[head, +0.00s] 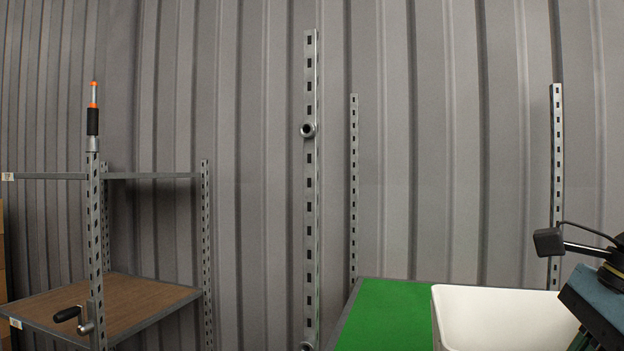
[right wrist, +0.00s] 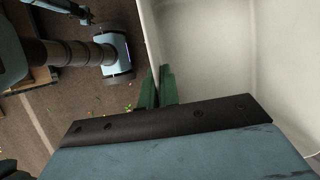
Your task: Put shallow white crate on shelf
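The shallow white crate (head: 500,318) is at the bottom right of the head view, in front of or over a green shelf surface (head: 385,312). I cannot tell whether it rests on it. In the right wrist view the crate (right wrist: 205,45) fills the right side, and the part of its inside that shows is empty. My right gripper (right wrist: 158,88) has its green fingertips on both sides of the crate's wall, shut on it. My right wrist shows at the right edge of the head view, its fingertips hidden. My left gripper is not in view.
A perforated metal post (head: 310,190) stands just left of the green surface, and others stand behind it. A second rack with a brown shelf (head: 110,298) and a crank handle (head: 75,318) is at the left. Small colored bits (right wrist: 128,107) lie on the floor.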

